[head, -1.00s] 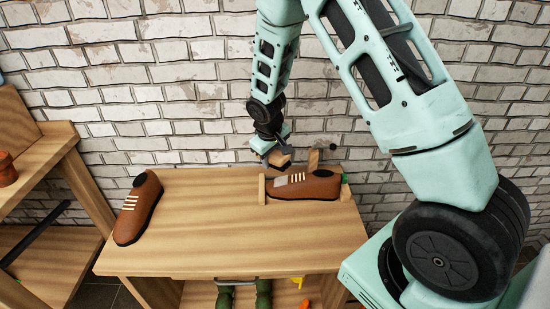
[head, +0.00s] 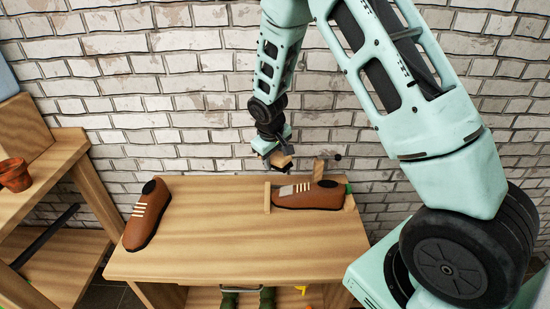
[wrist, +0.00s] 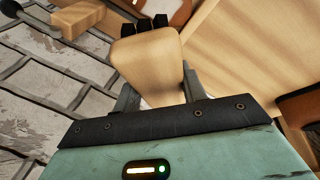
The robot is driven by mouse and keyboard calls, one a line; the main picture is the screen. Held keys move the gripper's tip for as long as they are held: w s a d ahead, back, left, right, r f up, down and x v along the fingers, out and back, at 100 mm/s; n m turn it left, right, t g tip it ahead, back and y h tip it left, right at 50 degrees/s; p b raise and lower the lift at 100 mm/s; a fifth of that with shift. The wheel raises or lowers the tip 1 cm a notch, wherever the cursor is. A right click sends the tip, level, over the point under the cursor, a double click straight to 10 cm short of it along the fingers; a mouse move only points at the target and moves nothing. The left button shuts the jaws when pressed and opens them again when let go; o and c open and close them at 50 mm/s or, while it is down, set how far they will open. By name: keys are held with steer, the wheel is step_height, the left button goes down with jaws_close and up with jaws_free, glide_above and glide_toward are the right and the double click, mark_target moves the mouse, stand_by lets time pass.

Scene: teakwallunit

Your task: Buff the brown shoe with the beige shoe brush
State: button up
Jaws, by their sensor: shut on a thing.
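A brown shoe (head: 318,197) lies on its sole at the back right of the wooden table, between low wooden blocks. It has pale laces and a grey patch (head: 286,190) on its upper. My gripper (head: 273,155) is shut on the beige shoe brush (head: 281,161), above and behind the shoe, apart from it. In the wrist view the brush's pale wooden back (wrist: 150,65) sits between the fingers, with dark bristles (wrist: 150,22) at its far end. A second brown shoe (head: 147,217) stands at the table's left end. Part of a brown shoe (wrist: 304,112) shows at the wrist view's right edge.
A wooden post (head: 318,170) rises behind the shoe on the right. The brick wall (head: 200,130) is close behind the table. The table's middle (head: 215,225) is clear. A shelf with a clay pot (head: 14,175) stands at left.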

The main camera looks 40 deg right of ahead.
mark_target(283, 197)
stand_by(0.3)
steer(key=shift+t, duration=0.3)
steer(key=shift+s+d+f+b, duration=0.15)
steer(key=shift+d+f+b, duration=0.25)
steer(key=shift+f+b, duration=0.6)
steer(key=shift+s+d+f+b, duration=0.15)
steer(key=shift+d+f+b, duration=0.2)
steer(key=shift+f+b, duration=0.7)
steer(key=shift+s+d+f+b, duration=0.15)
steer(key=shift+d+f+b, duration=0.4)
steer(key=shift+f, duration=0.75)
steer(key=shift+a, duration=0.1)
steer(key=shift+s+d+f+b, duration=0.1)
steer(key=shift+d+f+b, duration=0.05)
steer(key=shift+f+b, duration=0.3)
steer(key=shift+s+d+f+b, duration=0.1)
steer(key=shift+f+b, duration=0.25)
steer(key=shift+f, duration=0.15)
steer(key=shift+s+a, duration=0.1)
steer(key=shift+s+a+r, duration=0.15)
steer(key=shift+s+a, duration=0.8)
steer(key=shift+s, duration=0.1)
steer(key=shift+s+a+b, duration=0.65)
steer(key=shift+s+a, duration=0.25)
steer(key=shift+s, duration=0.3)
steer(key=shift+s+f, duration=0.1)
steer(key=shift+f, duration=0.2)
